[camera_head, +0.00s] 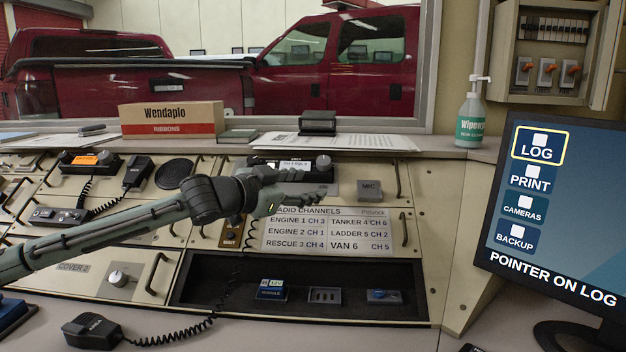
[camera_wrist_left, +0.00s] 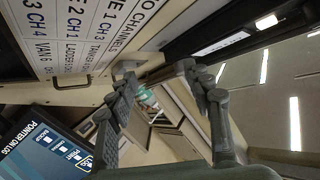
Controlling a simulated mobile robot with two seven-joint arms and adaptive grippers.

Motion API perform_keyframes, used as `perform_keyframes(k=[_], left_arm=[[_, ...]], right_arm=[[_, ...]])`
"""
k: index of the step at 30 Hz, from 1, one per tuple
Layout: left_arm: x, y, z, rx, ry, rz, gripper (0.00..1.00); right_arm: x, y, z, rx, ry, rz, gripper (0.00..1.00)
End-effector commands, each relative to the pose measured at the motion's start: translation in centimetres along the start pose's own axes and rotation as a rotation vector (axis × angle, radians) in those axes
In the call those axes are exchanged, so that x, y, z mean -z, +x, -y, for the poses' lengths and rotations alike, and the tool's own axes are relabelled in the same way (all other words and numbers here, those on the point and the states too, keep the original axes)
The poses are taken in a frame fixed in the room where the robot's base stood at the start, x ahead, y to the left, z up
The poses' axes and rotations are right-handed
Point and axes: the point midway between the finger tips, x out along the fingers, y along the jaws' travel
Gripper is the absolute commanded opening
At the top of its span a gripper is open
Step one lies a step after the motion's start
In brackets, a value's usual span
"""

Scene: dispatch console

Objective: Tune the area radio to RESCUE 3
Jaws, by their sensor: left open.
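The display text is too small to read. A second radio (camera_head: 78,160) with an orange display is at the left. The RADIO CHANNELS card (camera_head: 330,228) lists RESCUE 3 as CH 4; it also shows rotated in the wrist view (camera_wrist_left: 85,35). My left gripper (camera_head: 318,182) is open and empty, in front of the black radio just below its knob. It hides part of that radio. In the wrist view its two fingers (camera_wrist_left: 160,75) are apart.
A MIC box (camera_head: 370,190) is right of the gripper. Below the card is a dark recess (camera_head: 220,268) with small modules. A monitor (camera_head: 555,215) reads POINTER ON LOG at the right. A handset (camera_head: 92,331) with coiled cord lies in front. Console handles stick out.

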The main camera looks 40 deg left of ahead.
Motion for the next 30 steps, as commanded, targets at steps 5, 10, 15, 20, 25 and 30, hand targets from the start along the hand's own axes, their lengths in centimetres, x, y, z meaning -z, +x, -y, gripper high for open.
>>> perform_keyframes(k=[5, 10, 15, 20, 25, 30], left_arm=[[1.2, -0.3, 0.0, 0.164, -0.074, -0.033, 0.51], [2.5, -1.0, 0.7, 0.249, -0.124, -0.069, 0.51], [2.9, -0.6, 1.2, 0.260, -0.133, -0.074, 0.51], [3.2, 0.7, 1.6, 0.259, -0.133, -0.075, 0.51], [3.2, 2.7, 2.2, 0.259, -0.135, -0.074, 0.51], [3.3, 4.8, 2.6, 0.257, -0.133, -0.073, 0.51]], right_arm=[[1.0, -5.9, -0.9, -0.025, 0.017, -0.037, 0.40], [1.1, -8.9, -1.4, -0.034, 0.025, -0.046, 0.40], [1.2, -8.6, -1.4, -0.030, 0.025, -0.041, 0.40], [1.4, -7.0, -1.1, -0.019, 0.023, -0.035, 0.40], [1.3, -4.8, -0.7, -0.006, 0.022, -0.026, 0.40], [1.2, -2.9, -0.3, 0.005, 0.022, -0.020, 0.40]])
